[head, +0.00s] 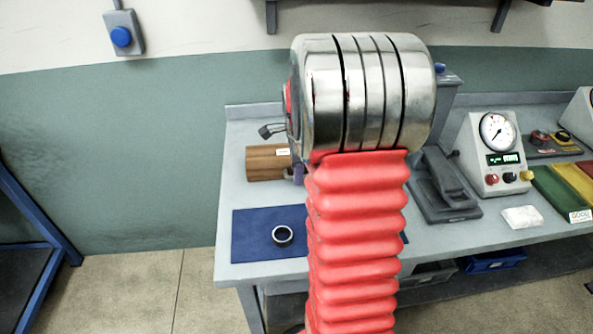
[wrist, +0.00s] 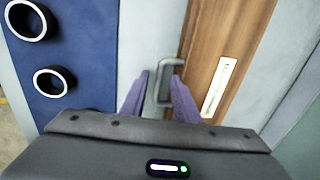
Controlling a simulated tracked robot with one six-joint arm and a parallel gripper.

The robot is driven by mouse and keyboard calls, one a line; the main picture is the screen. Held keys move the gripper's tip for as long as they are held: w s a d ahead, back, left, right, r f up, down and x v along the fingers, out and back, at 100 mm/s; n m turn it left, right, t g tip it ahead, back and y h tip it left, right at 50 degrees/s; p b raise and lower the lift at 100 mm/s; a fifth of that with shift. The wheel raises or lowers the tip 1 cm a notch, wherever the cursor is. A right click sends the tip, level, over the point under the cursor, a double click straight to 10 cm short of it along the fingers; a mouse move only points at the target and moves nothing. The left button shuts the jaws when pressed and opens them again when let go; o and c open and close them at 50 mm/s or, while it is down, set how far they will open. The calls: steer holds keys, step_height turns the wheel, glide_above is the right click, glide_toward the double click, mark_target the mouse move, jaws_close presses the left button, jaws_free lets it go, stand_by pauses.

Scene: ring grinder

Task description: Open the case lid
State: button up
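The wooden case (head: 264,163) lies on the bench, left of my arm in the head view. In the wrist view its brown lid (wrist: 224,55) carries a white label, and it looks closed. A grey metal handle (wrist: 161,85) sticks out from its edge. My gripper (wrist: 162,74) has purple fingers, open, one on each side of the handle bar, with small gaps visible. In the head view my arm hides most of the gripper; only a bit of purple finger (head: 298,174) shows beside the case.
A padlock (head: 270,131) is behind the case. A grey press (head: 440,190) and a gauge box (head: 495,150) stand to the right.

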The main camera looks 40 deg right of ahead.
steer(key=shift+c, duration=0.4)
jaws_close()
steer(key=shift+a, duration=0.1)
steer(key=shift+w, duration=0.1)
